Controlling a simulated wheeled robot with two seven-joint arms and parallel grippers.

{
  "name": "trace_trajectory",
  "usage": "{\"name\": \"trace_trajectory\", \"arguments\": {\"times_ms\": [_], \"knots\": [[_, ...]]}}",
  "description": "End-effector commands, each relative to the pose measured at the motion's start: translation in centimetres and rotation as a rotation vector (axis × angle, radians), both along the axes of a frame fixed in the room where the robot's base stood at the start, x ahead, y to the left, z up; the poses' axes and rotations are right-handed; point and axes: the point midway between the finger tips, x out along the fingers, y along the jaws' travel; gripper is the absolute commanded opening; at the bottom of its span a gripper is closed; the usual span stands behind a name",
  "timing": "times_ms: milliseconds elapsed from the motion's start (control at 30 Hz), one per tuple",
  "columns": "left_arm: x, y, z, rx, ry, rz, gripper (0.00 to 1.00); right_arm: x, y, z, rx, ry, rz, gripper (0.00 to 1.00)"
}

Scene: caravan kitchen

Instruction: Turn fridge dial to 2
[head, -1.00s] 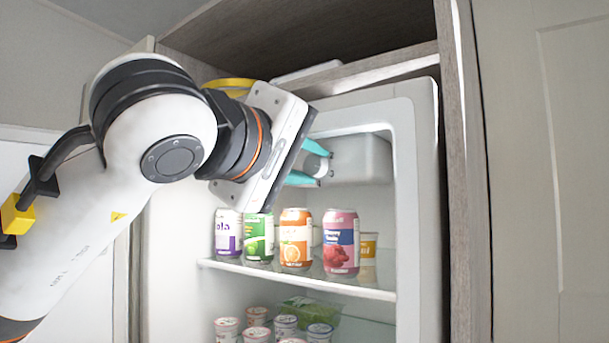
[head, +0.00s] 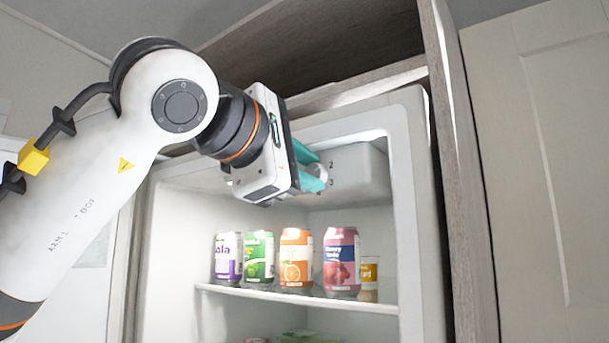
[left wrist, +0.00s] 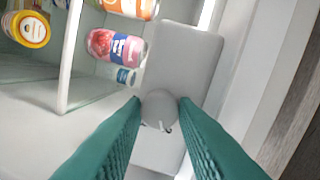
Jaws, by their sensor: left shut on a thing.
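The fridge dial (left wrist: 160,106) is a round grey-white knob on the grey control box (head: 358,170) at the top inside the fridge. In the left wrist view it sits between the teal fingertips of my left gripper (left wrist: 160,112), which is shut on it. In the head view the gripper (head: 314,172) reaches the box's left face and its fingers hide most of the dial. Small dark marks, one like a 3, show on the box beside the fingers. I cannot read the dial's setting. My right gripper is not in view.
Several cans, including a pink one (head: 341,262) and an orange one (head: 296,258), stand on the shelf (head: 300,297) below the box. The fridge's right wall (head: 412,200) and a wooden cabinet panel (head: 455,150) are close on the right.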

Motion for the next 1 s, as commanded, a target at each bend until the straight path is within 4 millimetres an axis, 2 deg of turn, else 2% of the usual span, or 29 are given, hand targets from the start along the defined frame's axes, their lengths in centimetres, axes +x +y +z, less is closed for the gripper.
{"name": "trace_trajectory", "arguments": {"times_ms": [667,700,733,1000], "knots": [[0.0,-0.07,-0.1,-0.046,0.038,-0.001,0.04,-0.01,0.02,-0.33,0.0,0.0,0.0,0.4],[0.0,-0.07,-0.1,-0.045,0.038,-0.001,0.31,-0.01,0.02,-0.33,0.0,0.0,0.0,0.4],[0.0,-0.07,-0.1,-0.045,0.038,-0.001,0.35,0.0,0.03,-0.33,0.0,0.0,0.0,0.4],[-0.04,0.0,-0.05,-0.046,0.035,0.0,0.35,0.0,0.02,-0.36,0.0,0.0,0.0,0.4]]}}
